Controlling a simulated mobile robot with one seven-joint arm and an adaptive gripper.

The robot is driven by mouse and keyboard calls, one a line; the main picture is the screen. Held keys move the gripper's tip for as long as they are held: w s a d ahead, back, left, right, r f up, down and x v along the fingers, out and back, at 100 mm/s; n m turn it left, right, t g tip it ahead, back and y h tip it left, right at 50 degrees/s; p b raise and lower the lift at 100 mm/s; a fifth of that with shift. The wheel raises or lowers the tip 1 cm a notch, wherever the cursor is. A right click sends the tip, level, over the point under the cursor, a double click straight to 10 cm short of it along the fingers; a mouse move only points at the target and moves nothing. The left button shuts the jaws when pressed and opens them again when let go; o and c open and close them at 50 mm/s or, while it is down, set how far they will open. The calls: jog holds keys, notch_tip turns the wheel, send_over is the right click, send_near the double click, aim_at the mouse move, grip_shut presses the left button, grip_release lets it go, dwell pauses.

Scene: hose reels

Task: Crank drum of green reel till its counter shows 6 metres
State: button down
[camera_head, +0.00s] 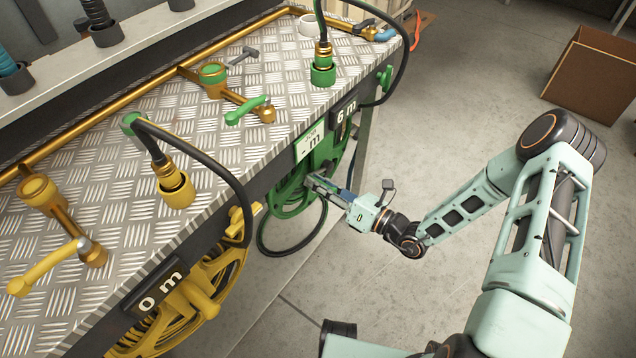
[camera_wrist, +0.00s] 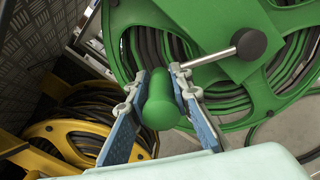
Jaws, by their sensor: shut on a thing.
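The green reel (camera_head: 292,196) hangs under the front edge of the bench, and its drum with dark hose also shows in the wrist view (camera_wrist: 257,97). Its counter (camera_head: 347,114) reads 6 m. My gripper (camera_head: 318,184) is at the front of the green reel. In the wrist view its two fingers (camera_wrist: 160,95) are shut on the green crank handle (camera_wrist: 160,104), one finger on each side. A black knob on a metal rod (camera_wrist: 250,44) shows right of the handle.
A yellow reel (camera_head: 205,290) hangs to the left, with a counter (camera_head: 155,290) reading 0 m. The bench top (camera_head: 160,110) carries green and yellow valves and hose ends. A cardboard box (camera_head: 592,75) stands on the floor at the back right. The floor between is clear.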

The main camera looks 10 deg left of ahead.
jog(key=shift+w+r, duration=0.1)
jog(key=c, duration=1.7)
grip_release()
jog(key=shift+c, duration=0.2)
jog(key=shift+d, duration=0.1)
jog(key=v, duration=1.2)
